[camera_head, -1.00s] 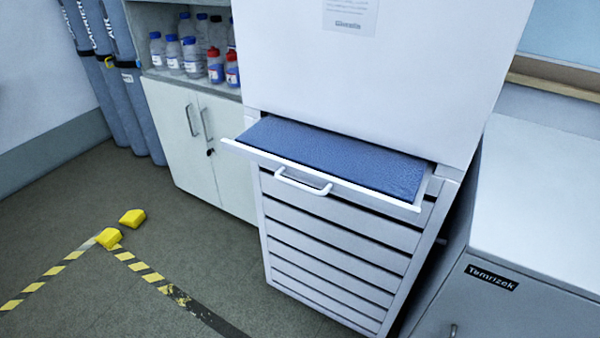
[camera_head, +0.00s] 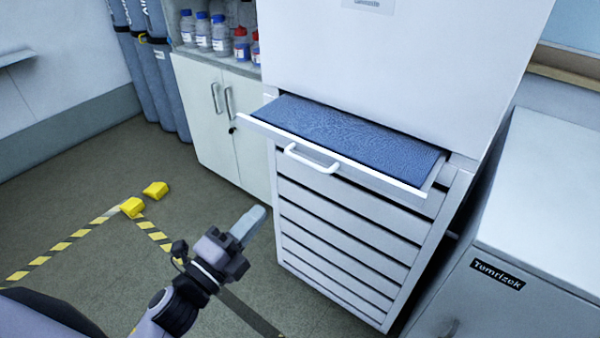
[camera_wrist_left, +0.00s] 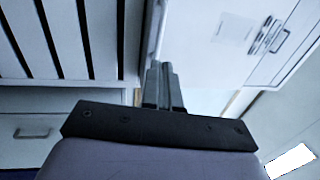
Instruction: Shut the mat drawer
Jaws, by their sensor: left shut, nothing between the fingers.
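The mat drawer (camera_head: 405,183) is the top drawer of the white drawer stack and stands pulled out. A blue textured mat (camera_head: 355,135) lies in it. Its white bar handle (camera_head: 312,160) is on the front face. My left gripper (camera_head: 252,222) is shut and empty, in front of the stack, below and to the left of the handle in the picture, and apart from it. The shut fingers also show in the left wrist view (camera_wrist_left: 165,85), with drawer slots at upper left. My right gripper is not in view.
Shut lower drawers (camera_head: 345,240) lie beneath. A white cabinet (camera_head: 225,130) with bottles (camera_head: 220,35) stands at the left, a labelled cabinet (camera_head: 540,240) at the right. Yellow blocks (camera_head: 132,207) and striped tape mark the floor, otherwise open at left.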

